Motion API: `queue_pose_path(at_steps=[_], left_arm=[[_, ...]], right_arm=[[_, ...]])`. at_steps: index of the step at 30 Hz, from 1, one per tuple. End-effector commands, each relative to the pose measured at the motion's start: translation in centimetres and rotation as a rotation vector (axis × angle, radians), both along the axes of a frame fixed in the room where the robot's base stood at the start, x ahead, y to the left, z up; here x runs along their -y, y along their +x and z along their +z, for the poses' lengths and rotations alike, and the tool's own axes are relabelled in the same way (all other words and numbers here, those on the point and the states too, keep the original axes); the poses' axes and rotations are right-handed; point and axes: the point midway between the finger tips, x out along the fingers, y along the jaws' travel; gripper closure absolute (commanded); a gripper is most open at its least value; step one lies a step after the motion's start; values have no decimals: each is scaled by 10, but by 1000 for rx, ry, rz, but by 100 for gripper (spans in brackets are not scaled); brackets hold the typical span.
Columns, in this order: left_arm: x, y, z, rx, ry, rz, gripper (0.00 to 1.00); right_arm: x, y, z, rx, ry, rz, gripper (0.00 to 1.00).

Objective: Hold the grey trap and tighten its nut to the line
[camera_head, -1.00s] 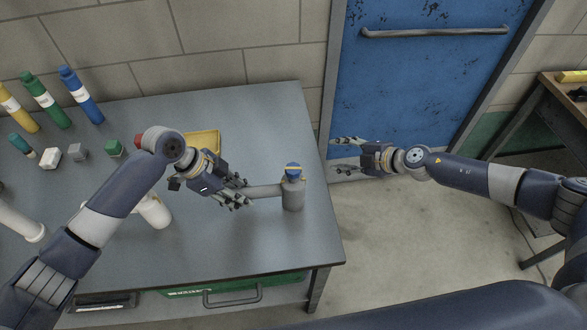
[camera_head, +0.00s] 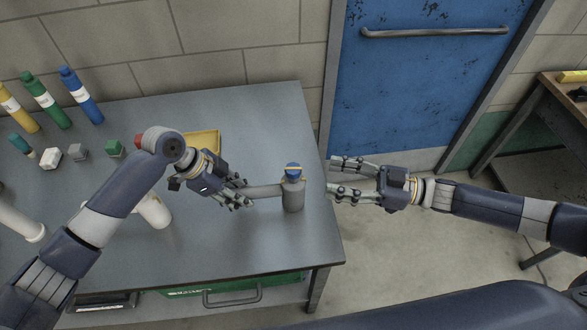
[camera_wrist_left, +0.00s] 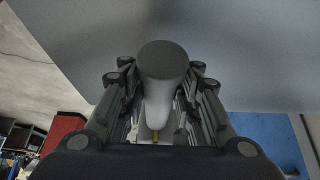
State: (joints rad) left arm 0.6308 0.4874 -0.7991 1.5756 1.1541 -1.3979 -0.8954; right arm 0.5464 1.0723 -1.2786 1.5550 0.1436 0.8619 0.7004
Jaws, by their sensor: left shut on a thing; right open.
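In the left wrist view the trap's pipe (camera_wrist_left: 164,85) lies between the two fingers (camera_wrist_left: 160,105); the nut is hidden there. My right gripper (camera_head: 338,178) is open and empty, right of the trap and apart from it, level with the nut, near the table's right edge.
Yellow, green and blue bottles (camera_head: 80,95) stand at the back left. A yellow tray (camera_head: 205,142) lies behind my left gripper. A white cylinder (camera_head: 154,211) and small blocks (camera_head: 50,154) are further left. The blue door (camera_head: 420,80) is behind the right arm. The table front (camera_head: 270,245) is clear.

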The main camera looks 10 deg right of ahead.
Motion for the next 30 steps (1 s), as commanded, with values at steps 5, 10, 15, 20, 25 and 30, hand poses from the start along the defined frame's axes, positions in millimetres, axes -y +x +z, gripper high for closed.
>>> queue_pose_path(at_steps=[5,10,15,20,25,30], left_arm=[[0,0,0,0,0,-1,95],[0,0,0,-1,0,0,95],[0,0,0,0,0,0,95],[0,0,0,0,0,0,95],[0,0,0,1,0,0,95],[0,0,0,1,0,0,95]], right_arm=[[-35,12,1,3,3,4,49],[-66,24,1,2,0,3,49],[-89,32,0,2,-2,3,49],[-98,36,0,2,-4,1,49],[-100,37,0,2,-4,0,49],[-100,37,0,2,-4,1,58]])
